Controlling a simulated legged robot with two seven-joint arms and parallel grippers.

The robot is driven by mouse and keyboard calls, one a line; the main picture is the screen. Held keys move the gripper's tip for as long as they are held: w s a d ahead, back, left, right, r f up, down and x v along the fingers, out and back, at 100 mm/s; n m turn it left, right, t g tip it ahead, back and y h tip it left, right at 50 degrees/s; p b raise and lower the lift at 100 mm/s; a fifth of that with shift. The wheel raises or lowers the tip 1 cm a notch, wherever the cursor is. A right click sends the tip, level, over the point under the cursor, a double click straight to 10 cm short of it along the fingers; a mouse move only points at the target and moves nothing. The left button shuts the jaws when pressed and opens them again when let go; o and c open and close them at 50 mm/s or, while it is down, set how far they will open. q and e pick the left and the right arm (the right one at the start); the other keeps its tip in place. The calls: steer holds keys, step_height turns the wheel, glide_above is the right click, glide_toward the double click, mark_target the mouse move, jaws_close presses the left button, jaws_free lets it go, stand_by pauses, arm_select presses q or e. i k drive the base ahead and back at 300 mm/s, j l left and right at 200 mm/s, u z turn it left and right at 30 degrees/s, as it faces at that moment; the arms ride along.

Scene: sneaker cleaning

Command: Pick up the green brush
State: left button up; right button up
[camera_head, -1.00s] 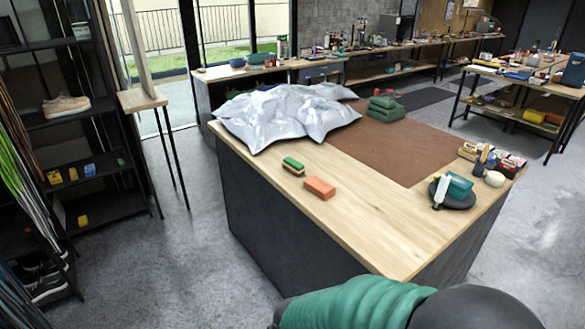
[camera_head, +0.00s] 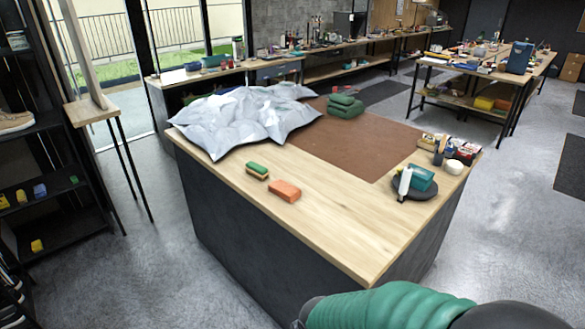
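The green brush (camera_head: 257,168) lies on the wooden tabletop near its left edge, green side up with a tan lower part. An orange block (camera_head: 285,191) lies just in front and to the right of it, apart from it. A green ribbed arm sleeve of mine crosses the bottom right of the view. Neither of my grippers is in the picture, and nothing touches the brush.
Crumpled silvery bags (camera_head: 240,118) lie behind the brush on the table (camera_head: 345,228). Folded green cloths (camera_head: 345,107) sit on the brown mat (camera_head: 370,150). A dark round tray (camera_head: 424,192) holds a white bottle (camera_head: 405,181) and a teal box (camera_head: 421,178). The front tabletop is clear.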

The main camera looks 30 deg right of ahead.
mark_target(252, 169)
steer(key=i+j+z, duration=0.1)
steer(key=i+z, duration=0.15)
steer(key=i, duration=0.2)
steer(key=i+j+z, duration=0.25)
steer(key=i, duration=0.15)
steer(key=i+j+z, duration=0.15)
steer(key=i+z, duration=0.15)
steer(key=i, duration=0.15)
